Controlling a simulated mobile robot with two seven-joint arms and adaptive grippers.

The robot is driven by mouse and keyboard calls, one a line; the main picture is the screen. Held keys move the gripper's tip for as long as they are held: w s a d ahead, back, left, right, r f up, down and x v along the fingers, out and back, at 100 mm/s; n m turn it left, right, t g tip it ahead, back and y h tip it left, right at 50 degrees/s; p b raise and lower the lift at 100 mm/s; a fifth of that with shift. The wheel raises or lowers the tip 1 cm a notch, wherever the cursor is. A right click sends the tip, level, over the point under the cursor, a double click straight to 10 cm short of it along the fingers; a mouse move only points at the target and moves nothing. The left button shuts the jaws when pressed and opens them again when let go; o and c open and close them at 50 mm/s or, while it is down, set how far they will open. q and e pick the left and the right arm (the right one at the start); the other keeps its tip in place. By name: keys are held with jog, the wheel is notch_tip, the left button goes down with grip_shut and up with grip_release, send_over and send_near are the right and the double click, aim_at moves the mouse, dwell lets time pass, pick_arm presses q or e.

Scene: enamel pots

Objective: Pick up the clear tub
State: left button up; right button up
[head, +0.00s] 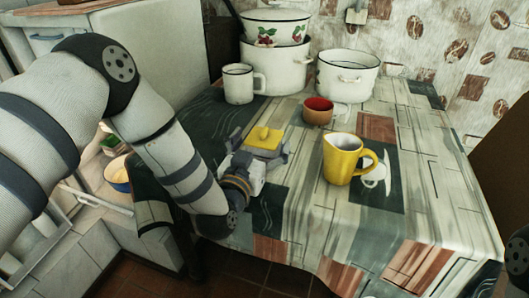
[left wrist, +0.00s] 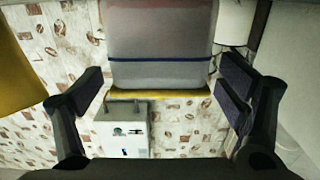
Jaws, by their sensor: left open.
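The clear tub (left wrist: 160,45) is see-through, with a thin blue line around it and a yellow lid. In the left wrist view it appears upside down, its lid edge low in the picture. In the head view its yellow lid (head: 264,138) shows on the table, while its body is mostly hidden. My left gripper (head: 259,152) is open around the tub, one finger on each side. The left wrist view shows gaps between the tub and the fingers (left wrist: 163,92). My right gripper is not in view.
A yellow jug (head: 341,160) stands right of the tub and a red-brown cup (head: 318,111) behind it. A white mug (head: 239,84) and large enamel pots (head: 347,75) stand farther back. The patterned tablecloth (head: 300,215) is clear in front.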

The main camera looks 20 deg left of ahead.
pick_arm(q)
jog(key=c, duration=1.5)
jog(key=shift+r, duration=0.15)
